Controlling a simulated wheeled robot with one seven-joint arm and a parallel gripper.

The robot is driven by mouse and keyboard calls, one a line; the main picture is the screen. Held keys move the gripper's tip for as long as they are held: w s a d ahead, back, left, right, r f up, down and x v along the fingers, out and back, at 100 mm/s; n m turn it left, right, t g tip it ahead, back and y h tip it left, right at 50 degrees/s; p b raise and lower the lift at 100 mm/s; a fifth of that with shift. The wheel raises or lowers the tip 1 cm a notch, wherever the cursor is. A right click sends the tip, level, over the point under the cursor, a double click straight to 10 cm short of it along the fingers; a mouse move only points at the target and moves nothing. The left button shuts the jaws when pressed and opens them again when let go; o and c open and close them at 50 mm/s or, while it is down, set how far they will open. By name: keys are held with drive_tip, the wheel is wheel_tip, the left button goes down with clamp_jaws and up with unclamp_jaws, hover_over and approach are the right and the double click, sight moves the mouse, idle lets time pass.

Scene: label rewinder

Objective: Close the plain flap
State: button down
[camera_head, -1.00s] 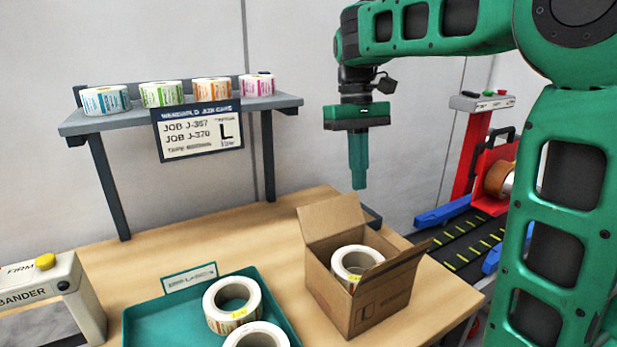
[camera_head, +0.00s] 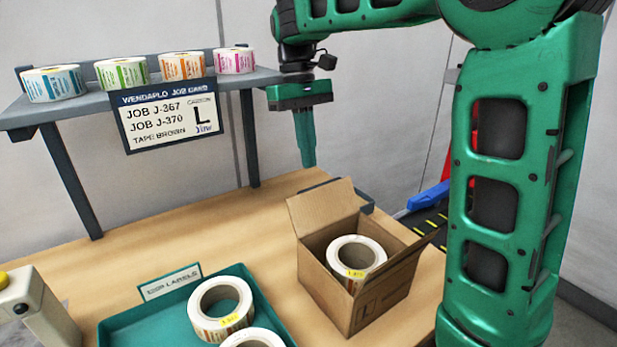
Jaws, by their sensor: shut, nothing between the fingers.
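An open cardboard box (camera_head: 325,285) stands on the wooden table with a white label roll (camera_head: 357,257) inside. One flap (camera_head: 325,208) stands up at the box's back edge, and its visible side shows no print. Another flap (camera_head: 402,262) sticks out at the right side, seen nearly edge-on. I cannot tell for certain which is the plain flap. My gripper (camera_head: 309,160) is shut and empty, pointing down. In the picture it is just above and left of the standing flap, apart from it.
A teal tray (camera_head: 120,330) with label rolls (camera_head: 222,308) lies left of the box. A shelf (camera_head: 165,92) with several rolls and a hanging job card (camera_head: 168,115) stands behind. A bander (camera_head: 30,310) is at the lower left. Bare table (camera_head: 185,235) lies behind the tray.

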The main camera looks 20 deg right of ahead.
sight(325, 205)
drive_tip(key=x, duration=0.5)
drive_tip(key=shift+s+f, duration=0.15)
drive_tip(key=shift+f, duration=0.1)
idle(0.3)
